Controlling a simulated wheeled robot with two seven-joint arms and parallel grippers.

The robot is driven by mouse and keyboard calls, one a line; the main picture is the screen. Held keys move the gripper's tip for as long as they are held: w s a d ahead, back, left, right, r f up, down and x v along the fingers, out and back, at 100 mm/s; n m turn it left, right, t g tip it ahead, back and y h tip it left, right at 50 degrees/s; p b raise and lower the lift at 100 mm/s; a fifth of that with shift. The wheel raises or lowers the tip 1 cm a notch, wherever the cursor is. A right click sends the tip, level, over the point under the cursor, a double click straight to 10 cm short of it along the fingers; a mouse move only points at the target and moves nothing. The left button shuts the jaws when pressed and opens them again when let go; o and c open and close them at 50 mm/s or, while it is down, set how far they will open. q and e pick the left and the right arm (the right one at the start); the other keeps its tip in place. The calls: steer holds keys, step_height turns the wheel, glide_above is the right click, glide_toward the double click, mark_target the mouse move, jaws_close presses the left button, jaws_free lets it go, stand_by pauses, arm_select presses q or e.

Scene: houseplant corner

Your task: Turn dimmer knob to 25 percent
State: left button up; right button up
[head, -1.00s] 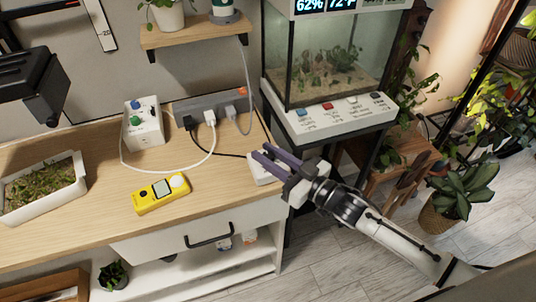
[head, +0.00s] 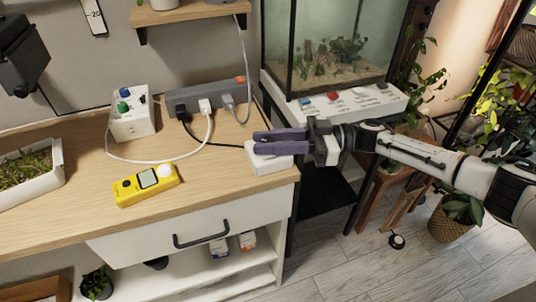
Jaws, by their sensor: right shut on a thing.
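A small white box (head: 268,161), which looks like the dimmer, sits at the right front corner of the wooden desk. A black cable runs to it from the power strip. My right gripper (head: 258,143) reaches in from the right, its purple fingers low over the top of this box. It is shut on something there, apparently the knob. The fingers hide the knob, so its setting cannot be read. My left gripper is not in view.
A white box with green and blue knobs (head: 131,122), a grey power strip (head: 210,98), a yellow meter (head: 147,186) and a seedling tray (head: 50,182) are on the desk (head: 215,180). A glass terrarium (head: 330,50) stands behind my right gripper.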

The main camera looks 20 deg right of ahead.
steer(key=g+b, duration=0.1)
steer(key=n+g+b, duration=0.1)
steer(key=shift+f+n+g+y+b, duration=0.25)
steer(key=shift+n+g+y+b, duration=0.05)
steer(key=shift+b, duration=0.1)
steer(key=shift+r+n+g+b, duration=0.25)
steer(key=shift+n+g+b, duration=0.15)
steer(key=shift+g+b, duration=0.2)
steer(key=o, duration=1)
steer(key=shift+o, duration=0.2)
steer(key=d+b, duration=0.1)
steer(key=d, duration=0.9)
steer(key=shift+s+d+b, duration=0.15)
steer(key=shift+s+b, duration=0.05)
steer(key=shift+b, duration=0.1)
